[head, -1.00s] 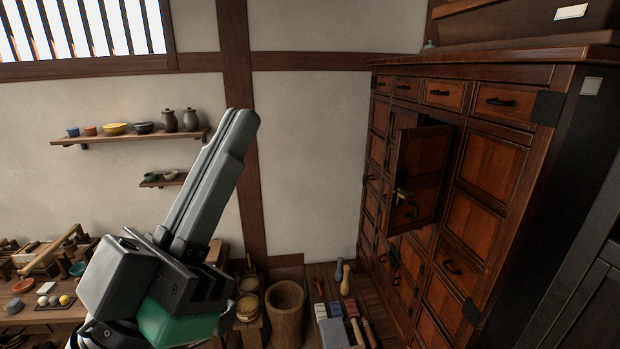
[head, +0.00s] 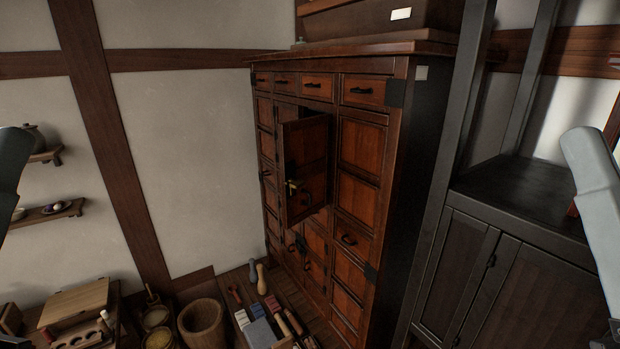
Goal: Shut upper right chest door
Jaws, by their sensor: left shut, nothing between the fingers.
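The wooden chest (head: 360,145) stands against the wall in the middle of the head view. Its upper right door (head: 308,160) is swung open and stands out from the front. A brass fitting (head: 291,187) shows near the door's left edge, and a dark gap shows above the door. A pale grey part of my own body shows at the right edge; no right fingertips can be made out.
A dark cabinet (head: 515,265) stands right of the chest. On the floor before the chest are a wooden tub (head: 203,322) and several tools and brushes (head: 270,305). Small shelves (head: 50,214) hang on the left wall. The space before the open door looks clear.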

